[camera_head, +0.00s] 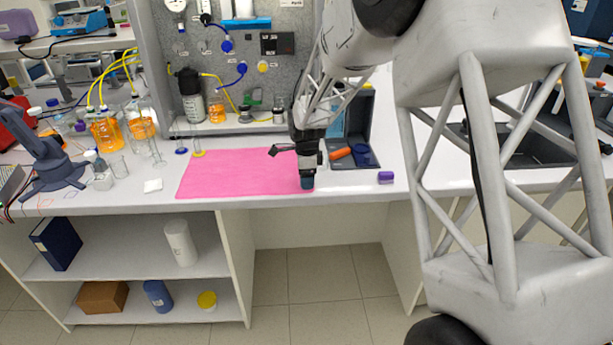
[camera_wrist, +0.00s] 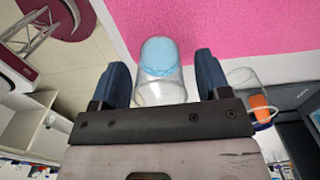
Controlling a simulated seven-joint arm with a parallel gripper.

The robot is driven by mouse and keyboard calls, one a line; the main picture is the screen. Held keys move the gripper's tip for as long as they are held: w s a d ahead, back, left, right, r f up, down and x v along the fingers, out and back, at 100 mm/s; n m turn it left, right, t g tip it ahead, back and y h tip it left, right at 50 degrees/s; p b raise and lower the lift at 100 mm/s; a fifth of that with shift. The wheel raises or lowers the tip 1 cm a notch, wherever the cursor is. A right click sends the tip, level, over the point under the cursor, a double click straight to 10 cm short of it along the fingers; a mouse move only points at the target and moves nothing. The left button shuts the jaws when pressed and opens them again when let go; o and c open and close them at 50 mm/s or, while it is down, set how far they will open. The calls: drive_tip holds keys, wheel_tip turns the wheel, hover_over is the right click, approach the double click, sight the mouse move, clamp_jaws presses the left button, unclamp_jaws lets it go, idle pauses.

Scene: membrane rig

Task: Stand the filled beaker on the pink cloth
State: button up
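The filled beaker (camera_wrist: 160,88) is clear glass with light-blue contents at its far end. In the wrist view it lies between my two fingers, with a narrow gap at the right finger and almost none at the left. My gripper (camera_head: 307,172) points down over the front right corner of the pink cloth (camera_head: 235,172). In the head view only a small blue part of the beaker (camera_head: 307,184) shows below the fingers, at that corner. Whether its base touches the cloth is hard to see. The cloth also shows behind the beaker in the wrist view (camera_wrist: 240,30).
A grey tray (camera_head: 372,120) with orange and blue items stands right of the cloth. Glassware (camera_head: 118,165) and a white pad (camera_head: 153,185) are left. The bench's front edge is close; most of the cloth is clear.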

wheel_tip(320, 180, up, 12)
drive_tip(key=shift+r, duration=0.15)
idle(0.8)
idle(0.6)
